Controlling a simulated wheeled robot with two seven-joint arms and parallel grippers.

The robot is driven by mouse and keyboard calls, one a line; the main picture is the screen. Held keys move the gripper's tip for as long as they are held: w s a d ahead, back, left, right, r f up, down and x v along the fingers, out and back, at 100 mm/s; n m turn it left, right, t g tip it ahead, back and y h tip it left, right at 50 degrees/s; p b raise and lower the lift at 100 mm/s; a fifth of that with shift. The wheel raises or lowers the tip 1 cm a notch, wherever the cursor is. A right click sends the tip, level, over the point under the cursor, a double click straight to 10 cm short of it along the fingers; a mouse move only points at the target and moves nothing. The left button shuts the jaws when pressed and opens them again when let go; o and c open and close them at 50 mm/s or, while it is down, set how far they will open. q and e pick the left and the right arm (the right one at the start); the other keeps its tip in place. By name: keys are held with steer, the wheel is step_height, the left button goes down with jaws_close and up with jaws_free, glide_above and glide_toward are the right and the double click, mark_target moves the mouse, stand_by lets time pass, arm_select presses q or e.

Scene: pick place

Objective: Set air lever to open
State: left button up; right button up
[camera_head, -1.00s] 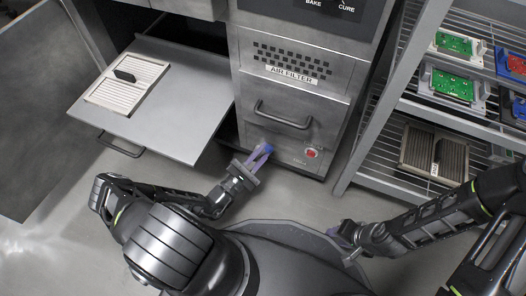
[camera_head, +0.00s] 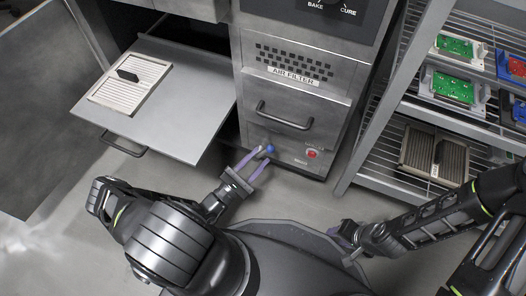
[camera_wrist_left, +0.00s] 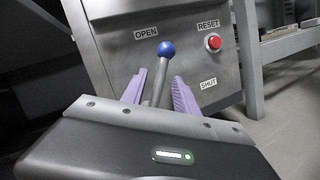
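The air lever (camera_wrist_left: 160,72) is a grey rod with a blue ball knob (camera_wrist_left: 166,49) on the cabinet's lower front panel. In the left wrist view it stands near upright, its knob just right of and below the OPEN label (camera_wrist_left: 146,33); the SHUT label (camera_wrist_left: 208,83) is lower right. The knob also shows in the head view (camera_head: 270,149). My left gripper (camera_head: 261,162) is open, its purple fingers on either side of the lever rod in the left wrist view (camera_wrist_left: 158,88). I cannot tell whether they touch it. My right gripper (camera_head: 338,236) is low right, away from the panel, mostly hidden.
A red RESET button (camera_wrist_left: 213,42) sits right of the lever. The AIR FILTER drawer handle (camera_head: 284,116) is above it. A pulled-out tray (camera_head: 190,107) with a pale filter (camera_head: 131,84) juts out at left. A wire shelf (camera_head: 375,164) stands at right.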

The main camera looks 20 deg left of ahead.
arm_select(q)
steer(key=v, duration=0.4)
steer(key=shift+s+p, duration=0.1)
steer(key=shift+p, duration=0.2)
